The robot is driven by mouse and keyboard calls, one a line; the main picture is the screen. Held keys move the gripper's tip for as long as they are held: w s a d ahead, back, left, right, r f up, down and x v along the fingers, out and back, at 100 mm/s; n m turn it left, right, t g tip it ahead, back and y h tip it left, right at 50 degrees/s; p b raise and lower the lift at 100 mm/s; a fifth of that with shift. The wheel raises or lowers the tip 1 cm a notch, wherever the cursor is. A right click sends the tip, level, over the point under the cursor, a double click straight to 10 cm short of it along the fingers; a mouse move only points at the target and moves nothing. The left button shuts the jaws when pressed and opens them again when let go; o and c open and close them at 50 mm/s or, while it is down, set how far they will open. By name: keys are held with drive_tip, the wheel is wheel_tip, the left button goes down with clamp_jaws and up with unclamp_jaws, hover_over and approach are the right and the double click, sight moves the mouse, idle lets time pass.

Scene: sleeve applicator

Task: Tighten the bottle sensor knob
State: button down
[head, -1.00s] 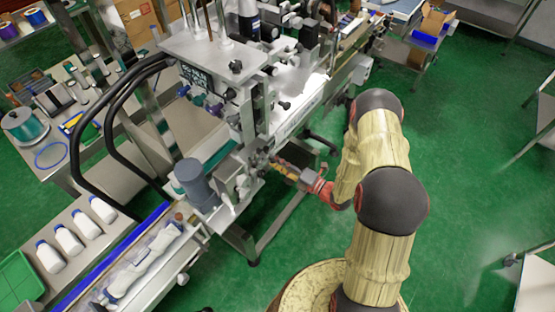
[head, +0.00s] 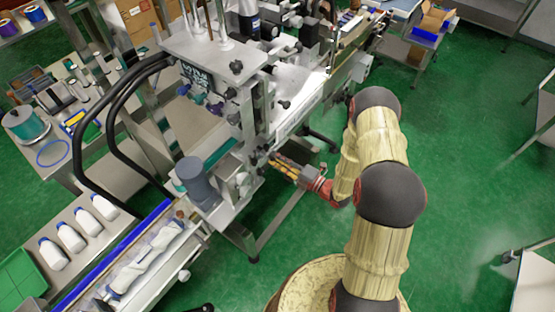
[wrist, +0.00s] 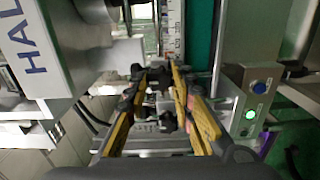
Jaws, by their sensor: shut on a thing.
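My gripper (head: 274,160) reaches in from the right at the front side of the sleeve applicator (head: 222,62), below its upper panel. In the wrist view my gripper (wrist: 158,77) has its yellow-sided fingers closed in on a small dark knob, taken to be the bottle sensor knob. The fingertips and dark parts behind them hide most of the knob. In the head view the knob is too small and covered to make out. I cannot tell how far it is turned.
A grey motor cylinder (head: 197,180) is left of my gripper. A control box with a lit green button (wrist: 250,115) stands at the right in the wrist view.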

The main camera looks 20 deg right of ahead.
drive_tip(key=c, duration=1.5)
unclamp_jaws()
drive_tip(key=shift+d, duration=0.1)
drive_tip(key=v, duration=1.2)
